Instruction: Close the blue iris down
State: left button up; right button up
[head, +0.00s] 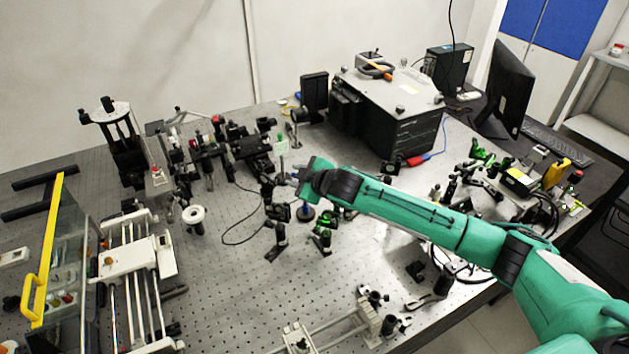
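My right arm reaches in from the lower right across the bench, and its gripper (294,179) is over the optics in the middle of the table. The fingertips are small and partly hidden by the wrist, so I cannot tell whether they are open or shut. A small round blue part (306,212), perhaps the blue iris, shows just below the gripper among dark post mounts. Its opening and any lever are too small to make out. I cannot tell whether the gripper touches anything. My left gripper is not in view.
Dark post mounts (279,240) stand close below the gripper. A large black box (400,135) stands behind my arm. A rail stage (130,260) and a yellow-edged clear panel (48,250) are at left. The perforated table (250,290) is mostly clear at front centre.

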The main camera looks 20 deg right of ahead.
jog(key=b+v, duration=0.3)
jog(key=v, duration=0.9)
jog(key=shift+s, duration=0.25)
